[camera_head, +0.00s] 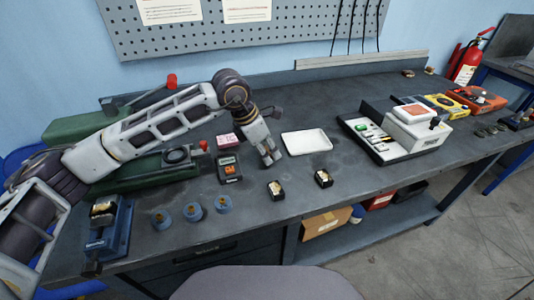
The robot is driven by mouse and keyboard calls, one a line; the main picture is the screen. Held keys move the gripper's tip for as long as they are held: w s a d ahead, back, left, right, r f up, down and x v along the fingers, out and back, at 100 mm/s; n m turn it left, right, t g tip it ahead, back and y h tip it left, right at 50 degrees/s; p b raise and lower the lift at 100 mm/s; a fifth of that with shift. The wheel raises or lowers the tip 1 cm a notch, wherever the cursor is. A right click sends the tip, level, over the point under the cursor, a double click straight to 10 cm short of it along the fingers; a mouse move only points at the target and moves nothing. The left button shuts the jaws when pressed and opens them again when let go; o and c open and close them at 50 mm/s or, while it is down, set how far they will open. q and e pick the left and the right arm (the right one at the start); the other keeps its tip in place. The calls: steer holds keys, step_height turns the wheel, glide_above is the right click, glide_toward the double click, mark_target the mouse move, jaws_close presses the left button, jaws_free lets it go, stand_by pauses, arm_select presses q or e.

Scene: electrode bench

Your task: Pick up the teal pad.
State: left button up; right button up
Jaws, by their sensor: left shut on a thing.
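My left gripper (271,157) points down over the bench, just left of the white tray (307,142). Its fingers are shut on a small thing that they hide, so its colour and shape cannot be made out. I cannot make out a teal pad for certain anywhere on the bench. A small green item (361,127) lies in the black tray (375,153) at the right, apart from the gripper. My right gripper is not in view.
A dark meter (229,169) and a pink box (230,141) stand left of the gripper. A white box device (418,131) stands right. The white tray looks empty.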

mark_target(267, 149)
arm_select(q)
step_height(267, 149, up, 7)
steer(key=shift+r, duration=0.65)
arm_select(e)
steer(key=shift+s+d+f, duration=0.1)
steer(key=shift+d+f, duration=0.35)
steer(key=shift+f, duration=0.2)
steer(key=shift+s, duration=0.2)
